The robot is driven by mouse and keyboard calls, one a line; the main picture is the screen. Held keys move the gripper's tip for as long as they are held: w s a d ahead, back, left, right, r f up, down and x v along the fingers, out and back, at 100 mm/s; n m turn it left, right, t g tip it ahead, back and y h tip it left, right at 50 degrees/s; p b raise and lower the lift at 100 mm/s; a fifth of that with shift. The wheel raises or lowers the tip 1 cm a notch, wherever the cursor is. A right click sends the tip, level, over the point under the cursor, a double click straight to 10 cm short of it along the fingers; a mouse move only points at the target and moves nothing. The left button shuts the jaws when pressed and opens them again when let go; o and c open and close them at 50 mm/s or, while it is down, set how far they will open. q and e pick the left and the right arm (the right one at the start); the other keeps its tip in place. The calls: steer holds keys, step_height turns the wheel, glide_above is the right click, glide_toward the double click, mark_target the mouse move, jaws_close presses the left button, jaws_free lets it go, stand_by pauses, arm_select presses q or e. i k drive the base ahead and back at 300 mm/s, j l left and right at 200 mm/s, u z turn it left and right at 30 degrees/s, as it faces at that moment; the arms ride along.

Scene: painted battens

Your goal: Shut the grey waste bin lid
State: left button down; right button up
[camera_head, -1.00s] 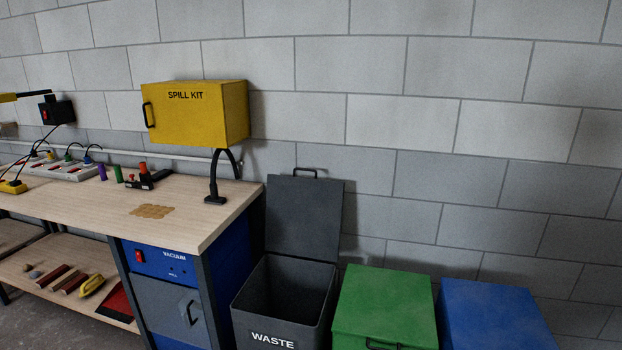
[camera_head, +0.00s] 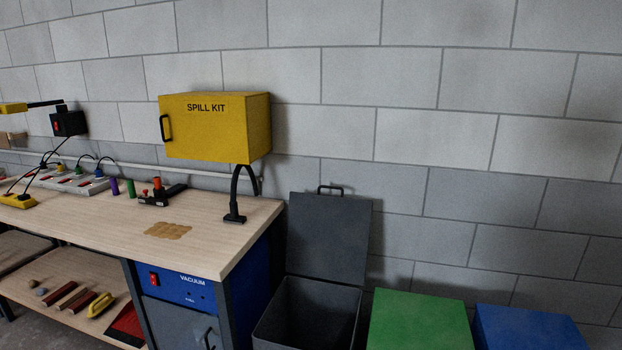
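The grey waste bin (camera_head: 308,315) stands on the floor just right of the workbench, its lower part cut off by the bottom of the view. Its lid (camera_head: 328,240) is open and stands upright at the back of the bin, close to the wall. A dark handle (camera_head: 330,188) sits at the lid's top edge. The inside of the bin shows dark and I see nothing in it. Neither of my grippers is in view.
A workbench (camera_head: 215,215) with a blue vacuum cabinet (camera_head: 182,290) stands left of the bin. A yellow spill kit box (camera_head: 215,127) is above it on the wall. A green bin (camera_head: 418,322) and a blue bin (camera_head: 528,328), both closed, stand to the right.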

mark_target(328, 237)
steer(key=i+j, duration=0.3)
steer(key=j, duration=0.15)
steer(key=i+j, duration=0.25)
steer(key=j, duration=0.15)
steer(key=i+j+z, duration=0.25)
steer(key=k+z, duration=0.1)
steer(key=z, duration=1.5)
